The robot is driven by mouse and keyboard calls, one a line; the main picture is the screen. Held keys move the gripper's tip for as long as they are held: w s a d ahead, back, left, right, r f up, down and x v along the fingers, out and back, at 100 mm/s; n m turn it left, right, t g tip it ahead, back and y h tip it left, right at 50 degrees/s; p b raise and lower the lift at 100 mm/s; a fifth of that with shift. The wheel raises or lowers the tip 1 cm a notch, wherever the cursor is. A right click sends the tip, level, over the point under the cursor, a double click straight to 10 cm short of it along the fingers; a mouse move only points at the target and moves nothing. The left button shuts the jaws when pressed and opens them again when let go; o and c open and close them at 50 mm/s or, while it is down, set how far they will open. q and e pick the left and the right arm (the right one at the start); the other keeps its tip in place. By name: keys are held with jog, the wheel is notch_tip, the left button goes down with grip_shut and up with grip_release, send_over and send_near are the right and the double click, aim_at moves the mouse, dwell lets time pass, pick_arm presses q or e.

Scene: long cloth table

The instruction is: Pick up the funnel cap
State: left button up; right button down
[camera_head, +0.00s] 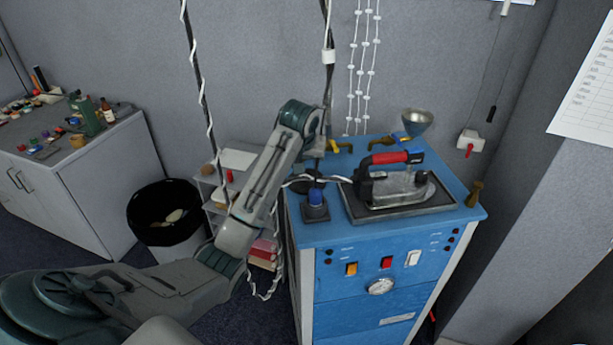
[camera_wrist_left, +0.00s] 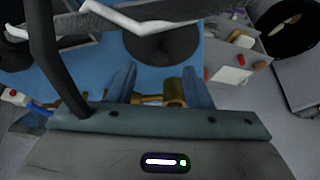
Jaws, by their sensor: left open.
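The metal funnel (camera_head: 416,122), a wide grey cone, stands at the back right of the blue cabinet (camera_head: 345,232). A separate cap on it cannot be made out. My left arm reaches over the cabinet's back left, well left of the funnel; its gripper is largely hidden by the wrist in the head view. In the left wrist view my left gripper (camera_wrist_left: 160,82) is open, with a brass fitting (camera_wrist_left: 173,88) showing between and behind its fingers. I cannot tell whether they touch it. My right gripper is out of view.
An iron with a red handle (camera_head: 390,157) rests on a dark plate mid-cabinet. Brass taps line the back edge. Cords hang behind. A black bin (camera_head: 166,214) stands on the floor at left.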

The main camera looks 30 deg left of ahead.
aim_at(306, 173)
pick_arm(q)
jog(key=shift+f, duration=0.3)
jog(key=shift+w+a+f, duration=0.1)
jog(key=shift+w+f, duration=0.1)
jog(key=p+x, duration=0.3)
jog(key=x, duration=0.1)
jog(key=shift+w+a+f, duration=0.1)
jog(key=shift+w+a, duration=0.05)
jog(key=shift+w, duration=0.15)
jog(key=shift+w+f+p, duration=0.1)
jog(key=shift+f+p, duration=0.2)
jog(key=shift+f, duration=0.15)
jog(key=shift+a+f, duration=0.1)
jog(key=c, duration=1)
grip_shut()
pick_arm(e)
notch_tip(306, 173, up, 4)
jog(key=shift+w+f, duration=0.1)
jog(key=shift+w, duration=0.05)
